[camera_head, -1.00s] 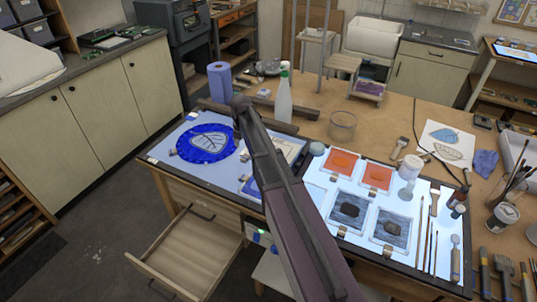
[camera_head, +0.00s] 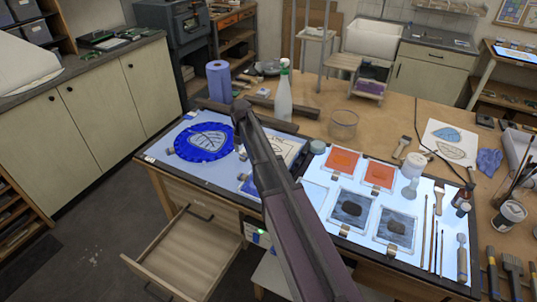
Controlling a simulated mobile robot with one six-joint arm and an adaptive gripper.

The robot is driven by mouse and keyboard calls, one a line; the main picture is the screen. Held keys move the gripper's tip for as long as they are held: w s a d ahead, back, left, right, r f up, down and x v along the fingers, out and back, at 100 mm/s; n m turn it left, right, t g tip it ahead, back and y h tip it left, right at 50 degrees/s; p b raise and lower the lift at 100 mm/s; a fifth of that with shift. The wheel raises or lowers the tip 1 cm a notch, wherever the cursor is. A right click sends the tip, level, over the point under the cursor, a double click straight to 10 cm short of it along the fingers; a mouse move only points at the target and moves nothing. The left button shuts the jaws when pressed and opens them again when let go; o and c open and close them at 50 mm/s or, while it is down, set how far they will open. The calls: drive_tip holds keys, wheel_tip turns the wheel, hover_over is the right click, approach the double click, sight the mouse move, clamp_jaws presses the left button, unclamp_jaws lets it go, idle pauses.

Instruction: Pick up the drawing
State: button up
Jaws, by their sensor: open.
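A white sheet with a blue leaf and an outlined leaf drawn on it (camera_head: 438,147) lies flat on the table at the right. Another pale sheet with dark lines (camera_head: 291,146) lies on the left light panel, partly covered by my arm. A round blue piece with a leaf outline (camera_head: 204,140) lies left of it. My arm reaches from the bottom edge up over the panel, its dark far end near the blue piece. I cannot make out my gripper's fingers; the arm seems to hide them. Nothing held is visible.
Orange and grey glass panes (camera_head: 341,161) lie on the lit right panel, beside brushes and pots. A spray bottle (camera_head: 283,97), a blue paper roll (camera_head: 219,80) and a glass jar (camera_head: 343,124) stand behind. An open drawer (camera_head: 178,255) juts out at the front left.

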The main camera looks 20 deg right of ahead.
drive_tip(key=shift+f+b, duration=0.5)
drive_tip(key=shift+f, duration=0.3)
clamp_jaws()
